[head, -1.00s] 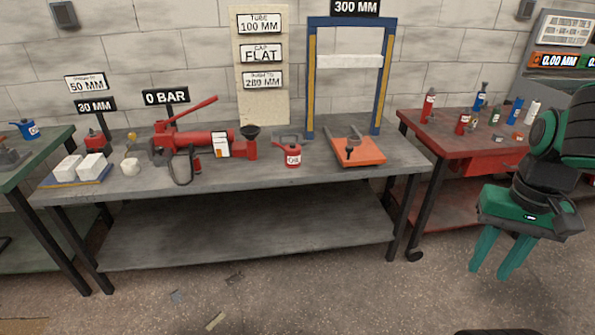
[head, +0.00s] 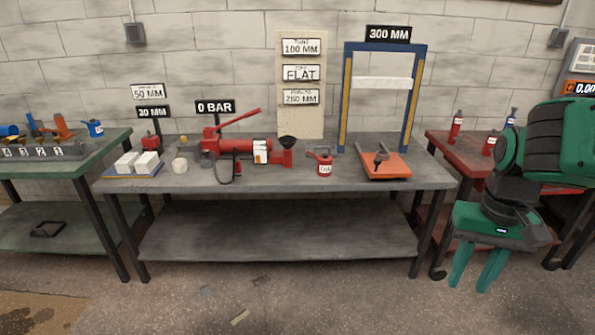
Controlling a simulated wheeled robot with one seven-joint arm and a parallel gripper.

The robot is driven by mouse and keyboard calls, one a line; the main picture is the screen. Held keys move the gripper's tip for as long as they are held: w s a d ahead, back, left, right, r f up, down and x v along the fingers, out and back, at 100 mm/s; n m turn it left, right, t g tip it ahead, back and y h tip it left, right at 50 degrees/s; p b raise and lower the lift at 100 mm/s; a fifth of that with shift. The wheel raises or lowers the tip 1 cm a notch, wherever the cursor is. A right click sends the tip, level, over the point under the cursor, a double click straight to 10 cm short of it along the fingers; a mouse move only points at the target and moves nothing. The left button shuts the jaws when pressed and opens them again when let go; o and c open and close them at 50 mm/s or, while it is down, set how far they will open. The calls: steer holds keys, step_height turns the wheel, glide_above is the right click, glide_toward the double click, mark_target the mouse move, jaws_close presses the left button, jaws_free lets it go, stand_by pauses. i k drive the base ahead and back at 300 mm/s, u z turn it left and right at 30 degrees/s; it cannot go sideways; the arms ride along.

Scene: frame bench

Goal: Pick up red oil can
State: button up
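The red oil can (head: 325,167), with a white label, stands upright on the grey bench (head: 270,181), right of the red pump and left of the orange plate. My gripper (head: 477,272) hangs fingers down at the right, in front of the gap between the grey bench and the red bench. Its two green fingers are apart with nothing between them. It is well away from the oil can and appears lower than the bench top.
A red pump with a black funnel (head: 287,143) is left of the can. A red bench (head: 455,152) and a green bench (head: 70,160) flank the grey one. The floor in front is mostly clear.

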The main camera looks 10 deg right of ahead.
mark_target(325, 161)
steer(key=u, duration=0.1)
steer(key=i, duration=1)
steer(key=z, duration=0.05)
